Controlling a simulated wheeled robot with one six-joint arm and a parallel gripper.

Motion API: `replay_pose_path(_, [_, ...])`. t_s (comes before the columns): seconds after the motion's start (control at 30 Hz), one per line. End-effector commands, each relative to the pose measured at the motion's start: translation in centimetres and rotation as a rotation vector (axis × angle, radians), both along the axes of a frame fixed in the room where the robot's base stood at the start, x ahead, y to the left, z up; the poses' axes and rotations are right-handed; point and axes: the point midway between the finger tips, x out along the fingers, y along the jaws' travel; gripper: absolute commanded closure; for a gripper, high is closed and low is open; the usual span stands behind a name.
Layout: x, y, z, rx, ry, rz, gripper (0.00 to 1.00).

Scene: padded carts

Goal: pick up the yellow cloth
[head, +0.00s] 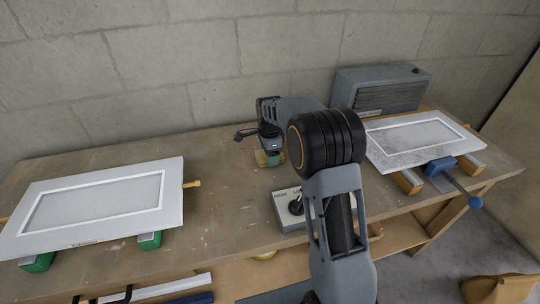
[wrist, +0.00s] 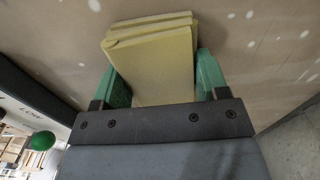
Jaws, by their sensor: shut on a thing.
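The yellow cloth (wrist: 155,62) is a folded, layered pad in the wrist view. It lies between the two green fingers of my gripper (wrist: 155,80), which is shut on it. My arm hides part of the area. I cannot tell whether the cloth touches the bench top.
A white framed panel (head: 100,205) rests on green-footed supports at the left. Another panel (head: 418,138) lies at the right, with a blue clamp (head: 440,165) at its edge. A grey vented box (head: 383,90) stands behind it. A switch box (head: 287,212) sits near the front edge.

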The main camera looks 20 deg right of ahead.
Motion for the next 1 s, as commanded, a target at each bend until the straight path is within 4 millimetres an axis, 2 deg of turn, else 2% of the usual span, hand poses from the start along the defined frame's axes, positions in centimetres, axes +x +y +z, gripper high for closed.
replay_pose_path(0.23, [0.1, 0.0, 1.1, 0.000, -0.003, 0.000, 0.56])
replay_pose_path(0.4, [0.1, 0.0, 3.5, 0.000, -0.004, 0.000, 0.56])
replay_pose_path(0.47, [-0.9, 0.0, 4.3, 0.000, -0.004, 0.000, 0.56])
replay_pose_path(0.7, [-5.1, -0.3, 9.3, 0.000, -0.006, 0.000, 0.56])
replay_pose_path(1.0, [-10.9, -0.5, 11.7, 0.000, -0.003, 0.000, 0.56])
